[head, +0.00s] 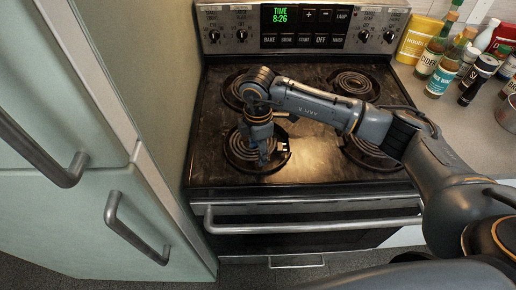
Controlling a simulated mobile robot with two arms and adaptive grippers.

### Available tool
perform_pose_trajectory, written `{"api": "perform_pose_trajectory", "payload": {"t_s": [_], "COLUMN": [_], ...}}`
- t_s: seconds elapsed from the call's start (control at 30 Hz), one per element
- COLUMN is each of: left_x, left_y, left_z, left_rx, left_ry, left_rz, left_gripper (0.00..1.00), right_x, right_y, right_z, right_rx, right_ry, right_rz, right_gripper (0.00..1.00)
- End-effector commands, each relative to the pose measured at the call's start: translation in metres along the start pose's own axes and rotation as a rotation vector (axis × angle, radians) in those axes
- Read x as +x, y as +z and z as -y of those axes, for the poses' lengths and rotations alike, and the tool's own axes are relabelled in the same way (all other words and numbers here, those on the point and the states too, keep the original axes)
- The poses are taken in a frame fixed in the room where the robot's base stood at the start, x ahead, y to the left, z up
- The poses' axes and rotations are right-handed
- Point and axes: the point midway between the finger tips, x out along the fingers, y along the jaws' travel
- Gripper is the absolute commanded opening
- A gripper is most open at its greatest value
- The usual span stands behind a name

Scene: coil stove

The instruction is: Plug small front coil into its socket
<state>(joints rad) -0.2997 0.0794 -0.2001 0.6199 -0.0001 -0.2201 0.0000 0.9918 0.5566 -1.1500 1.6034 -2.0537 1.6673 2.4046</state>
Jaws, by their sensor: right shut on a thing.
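The small front coil (240,150) is at the front left of the stove top, over its dark round drip pan. My right gripper (264,155) reaches down over it from the right and is shut on the coil, with the fingers covering its middle. A small pale piece (281,147) shows just right of the fingers; I cannot tell whether it is the socket or the coil's terminals. Whether the coil's ends are in the socket cannot be made out. My left gripper is out of view.
Other coils sit at the back left, back right (354,84) and front right (366,152), the last partly behind my right arm. The oven handle (310,222) runs along the front. A pale green fridge (60,215) stands left. Bottles (440,76) crowd the right counter.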

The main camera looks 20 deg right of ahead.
Motion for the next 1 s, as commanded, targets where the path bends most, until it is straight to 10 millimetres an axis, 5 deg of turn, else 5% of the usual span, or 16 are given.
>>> {"api": "perform_pose_trajectory", "payload": {"t_s": [1.0], "left_x": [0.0], "left_y": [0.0], "left_z": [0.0], "left_rx": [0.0], "left_ry": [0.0], "left_rz": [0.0], "left_gripper": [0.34], "right_x": [0.001], "right_y": [0.014], "right_z": [0.004], "right_rx": [0.001], "right_ry": [0.002], "right_rz": [-0.001], "right_gripper": [0.05]}}
